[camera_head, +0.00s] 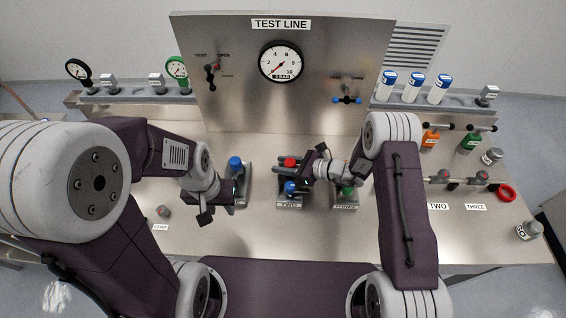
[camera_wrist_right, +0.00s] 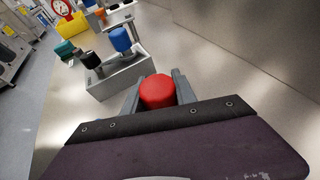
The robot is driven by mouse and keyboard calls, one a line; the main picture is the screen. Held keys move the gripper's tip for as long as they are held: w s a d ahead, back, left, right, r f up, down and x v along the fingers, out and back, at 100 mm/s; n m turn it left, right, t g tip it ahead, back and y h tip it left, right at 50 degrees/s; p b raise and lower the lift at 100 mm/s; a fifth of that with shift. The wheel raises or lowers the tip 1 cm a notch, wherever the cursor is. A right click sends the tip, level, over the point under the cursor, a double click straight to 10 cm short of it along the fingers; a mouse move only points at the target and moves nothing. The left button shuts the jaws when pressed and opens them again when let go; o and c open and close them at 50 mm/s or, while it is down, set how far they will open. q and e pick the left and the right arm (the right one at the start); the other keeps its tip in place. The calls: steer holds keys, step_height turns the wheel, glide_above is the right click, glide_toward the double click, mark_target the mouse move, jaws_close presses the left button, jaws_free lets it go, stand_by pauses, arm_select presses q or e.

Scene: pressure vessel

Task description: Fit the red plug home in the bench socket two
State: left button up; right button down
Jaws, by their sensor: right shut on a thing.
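The red plug (camera_head: 291,162) is between the fingers of my right gripper (camera_head: 293,170), which is shut on it. In the right wrist view the plug's round red top (camera_wrist_right: 157,91) shows between the two grey fingers (camera_wrist_right: 155,92).
The bench front between my arms is clear.

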steer(key=shift+r, duration=0.15)
steer(key=c, duration=1)
jaws_free()
steer(key=shift+s, duration=0.1)
steer(key=shift+d+r, duration=0.1)
steer(key=shift+d, duration=0.25)
steer(key=b+v, duration=0.1)
steer(key=v, duration=1)
steer(key=shift+s+b, duration=0.2)
steer(key=shift+b, duration=0.2)
